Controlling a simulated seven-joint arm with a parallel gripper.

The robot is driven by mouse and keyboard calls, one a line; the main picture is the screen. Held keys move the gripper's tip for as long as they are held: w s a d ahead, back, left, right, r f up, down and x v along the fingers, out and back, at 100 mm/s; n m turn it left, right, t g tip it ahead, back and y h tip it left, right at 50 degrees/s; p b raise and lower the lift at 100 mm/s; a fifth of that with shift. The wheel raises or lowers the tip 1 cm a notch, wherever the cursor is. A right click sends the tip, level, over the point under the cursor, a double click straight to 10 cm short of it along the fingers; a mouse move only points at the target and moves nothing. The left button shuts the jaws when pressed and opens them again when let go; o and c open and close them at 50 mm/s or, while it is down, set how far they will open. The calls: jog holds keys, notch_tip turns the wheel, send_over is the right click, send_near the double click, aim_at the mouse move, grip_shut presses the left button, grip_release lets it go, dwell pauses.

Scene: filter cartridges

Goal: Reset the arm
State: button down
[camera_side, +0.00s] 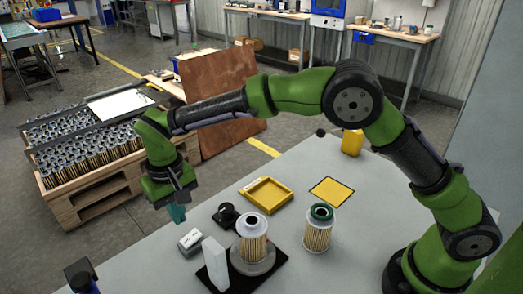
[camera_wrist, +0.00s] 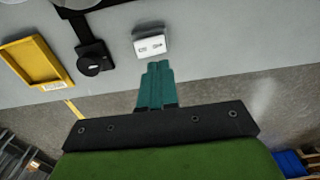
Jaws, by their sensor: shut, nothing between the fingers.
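My green arm reaches left across the grey table in the side view. My gripper (camera_side: 177,214) hangs at the table's left edge with its teal fingers pointing down. In the wrist view my gripper (camera_wrist: 158,68) shows its teal fingers together, with nothing between them. A small white box (camera_side: 190,241) lies on the table just to the right of and below the fingertips, apart from them. It also shows in the wrist view (camera_wrist: 152,46), just beyond the fingertips.
A filter cartridge (camera_side: 253,238) stands on a round base on a black plate (camera_side: 277,261), beside a white block (camera_side: 215,264). Another cartridge with a green top (camera_side: 318,229) stands to the right. A yellow tray (camera_side: 266,195) and yellow square (camera_side: 331,191) lie behind. A crate of cartridges (camera_side: 90,195) stands left.

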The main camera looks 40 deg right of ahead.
jog(key=shift+f, duration=0.2)
jog(key=s+d+r+m+t, duration=0.1)
jog(key=s+d+r+t, duration=0.1)
jog(key=s+d+r, duration=0.2)
jog(key=s+d+r+m+t+y, duration=0.1)
jog(key=s+d+r, duration=0.4)
jog(key=s+d, duration=0.5)
jog(key=s+d+r+m+t+y, duration=0.1)
jog(key=s+d+r+m+t, duration=0.1)
jog(key=s+d+r+t, duration=0.2)
jog(key=s+d+r, duration=0.1)
jog(key=s+d, duration=0.2)
jog(key=d, duration=0.4)
jog(key=shift+d+r, duration=0.2)
jog(key=shift+r, duration=0.05)
